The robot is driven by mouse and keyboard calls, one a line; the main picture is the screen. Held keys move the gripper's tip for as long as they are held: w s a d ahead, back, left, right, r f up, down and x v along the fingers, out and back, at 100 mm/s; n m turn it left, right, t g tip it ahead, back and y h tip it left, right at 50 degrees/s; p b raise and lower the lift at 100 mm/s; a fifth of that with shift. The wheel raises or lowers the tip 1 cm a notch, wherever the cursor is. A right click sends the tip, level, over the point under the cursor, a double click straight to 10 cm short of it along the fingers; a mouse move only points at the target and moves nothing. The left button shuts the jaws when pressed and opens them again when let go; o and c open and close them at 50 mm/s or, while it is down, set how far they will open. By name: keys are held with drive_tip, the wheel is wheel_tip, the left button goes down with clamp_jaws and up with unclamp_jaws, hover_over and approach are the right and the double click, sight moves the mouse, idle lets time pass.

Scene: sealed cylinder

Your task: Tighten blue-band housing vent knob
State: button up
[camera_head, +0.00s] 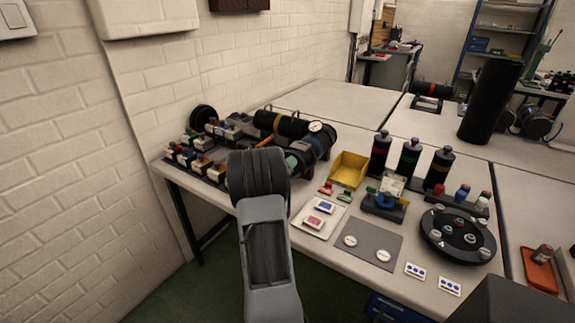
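The blue-band housing (313,145) is a dark cylinder lying on the table at the middle, with a round white-faced gauge (315,127) on top. A greenish part shows at its near left end, partly behind my arm. I cannot make out its vent knob; it is too small to tell or hidden. My arm rises from the bottom middle and covers the table left of the housing. My gripper does not show; its fingers are hidden or out of frame.
A dark cylinder with orange bands (280,124) lies behind. Small coloured parts crowd the table's left. A yellow bin (348,169), several upright banded bottles, a grey mat (368,252) and a round black tray (457,250) stand right. A brick wall bounds the left.

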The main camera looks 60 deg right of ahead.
drive_tip(key=shift+a, duration=0.1)
drive_tip(key=a, duration=1.3)
drive_tip(key=shift+a, duration=0.35)
